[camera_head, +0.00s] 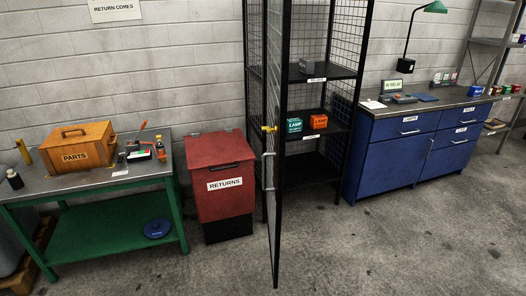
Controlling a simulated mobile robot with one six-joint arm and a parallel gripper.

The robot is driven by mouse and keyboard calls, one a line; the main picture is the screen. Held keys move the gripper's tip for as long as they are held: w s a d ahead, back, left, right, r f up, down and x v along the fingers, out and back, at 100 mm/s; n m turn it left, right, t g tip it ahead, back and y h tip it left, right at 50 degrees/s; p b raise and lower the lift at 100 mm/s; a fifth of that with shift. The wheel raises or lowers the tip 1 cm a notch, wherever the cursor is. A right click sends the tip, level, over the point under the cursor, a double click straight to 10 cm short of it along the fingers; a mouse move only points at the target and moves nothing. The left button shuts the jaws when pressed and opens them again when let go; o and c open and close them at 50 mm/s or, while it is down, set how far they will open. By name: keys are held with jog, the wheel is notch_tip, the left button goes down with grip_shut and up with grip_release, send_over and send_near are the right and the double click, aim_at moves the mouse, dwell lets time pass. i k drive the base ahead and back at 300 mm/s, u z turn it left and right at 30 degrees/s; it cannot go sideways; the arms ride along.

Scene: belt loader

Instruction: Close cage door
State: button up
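The tall black wire-mesh cage (341,95) stands against the back wall, right of centre. Its cage door (276,215) is swung wide open toward me, seen almost edge-on. The door has a pale bar handle (265,170) and a yellow latch piece (268,128). Inside the cage, a teal lamp box (294,125) and an orange lamp box (318,121) sit on the middle shelf. A grey item (312,66) sits on the shelf above. My gripper is not in view.
A red returns bin (218,165) stands just left of the door. A green workbench (112,220) with a wooden parts box (78,148) is at the left. Blue cabinets (395,155) stand right of the cage. The concrete floor (370,240) in front is clear.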

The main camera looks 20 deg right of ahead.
aim_at(279, 116)
jog(key=z, duration=0.05)
jog(key=i, duration=1)
jog(key=z, duration=0.1)
jog(key=k, duration=0.85)
jog(key=u, duration=0.55)
jog(key=k, duration=0.55)
jog(key=u, duration=0.25)
jog(key=i, duration=1.05)
jog(key=u, duration=0.45)
